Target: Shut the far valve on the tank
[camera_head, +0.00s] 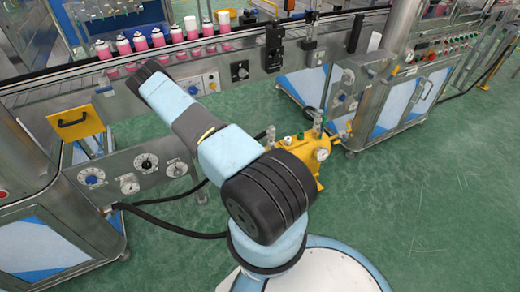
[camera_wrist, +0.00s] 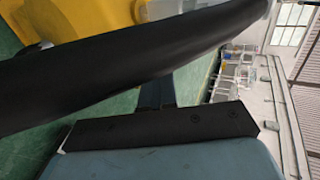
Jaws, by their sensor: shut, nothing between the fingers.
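The tank is a yellow vessel (camera_head: 300,155) low on the green floor, beyond my arm in the head view. Small upright metal fittings (camera_head: 318,122) and (camera_head: 271,136) stand on its top, and a round white gauge (camera_head: 321,154) faces forward. Which fitting is the far valve, and its handle position, are too small to tell. My arm hides part of the tank's left side.
A conveyor line (camera_head: 180,65) with several pink and white cans runs along the back. A panel with dials (camera_head: 147,162) is at left, a steel cabinet (camera_head: 405,100) at right. A black hose (camera_head: 170,225) lies behind my arm. Green floor (camera_head: 430,200) is clear at right.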

